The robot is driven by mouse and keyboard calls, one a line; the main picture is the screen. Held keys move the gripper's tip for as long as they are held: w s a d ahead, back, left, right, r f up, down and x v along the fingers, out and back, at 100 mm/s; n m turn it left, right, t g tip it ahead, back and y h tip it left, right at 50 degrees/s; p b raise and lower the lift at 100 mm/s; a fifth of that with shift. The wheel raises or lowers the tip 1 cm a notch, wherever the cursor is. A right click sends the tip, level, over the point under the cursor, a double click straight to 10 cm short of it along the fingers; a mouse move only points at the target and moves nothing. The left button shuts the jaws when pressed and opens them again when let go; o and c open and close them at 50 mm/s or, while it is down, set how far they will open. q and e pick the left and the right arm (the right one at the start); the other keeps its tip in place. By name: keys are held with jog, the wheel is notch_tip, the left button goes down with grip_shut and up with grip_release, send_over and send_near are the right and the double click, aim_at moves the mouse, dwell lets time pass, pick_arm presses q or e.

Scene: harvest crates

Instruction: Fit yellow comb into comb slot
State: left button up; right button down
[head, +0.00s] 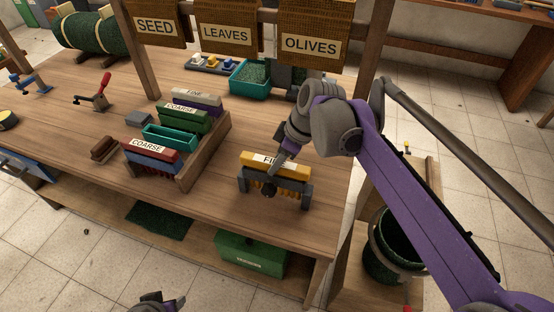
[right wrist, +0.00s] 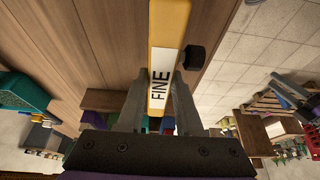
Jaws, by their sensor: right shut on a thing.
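The yellow comb (head: 291,173), labelled FINE, is at the dark grey comb slot (head: 306,194) near the table's front right edge. Its bristles hang down between the slot's two end posts; I cannot tell whether it is fully seated. A black knob (head: 268,192) is on the slot's front. My right gripper (head: 284,160) comes from above and is shut on the comb's middle. In the right wrist view the yellow comb (right wrist: 168,35) runs between the fingers, with the knob (right wrist: 194,58) beside it. My left gripper (head: 155,302) shows only partly at the bottom edge, away from the table.
A wooden rack (head: 208,153) with several other combs stands left of the slot. A red-handled clamp (head: 99,98), a brown brush (head: 104,149) and a teal bin (head: 250,88) are on the table. Bare wood lies between rack and slot. A dark bucket (head: 385,265) is at lower right.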

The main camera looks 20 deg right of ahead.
jog(key=shift+f, duration=0.25)
jog(key=c, duration=0.5)
grip_release()
jog(key=p+v, duration=0.1)
jog(key=v, duration=0.9)
jog(key=shift+s+d+r, duration=0.15)
jog(key=shift+d+r, duration=0.05)
jog(key=shift+r, duration=0.15)
jog(key=shift+p, duration=0.3)
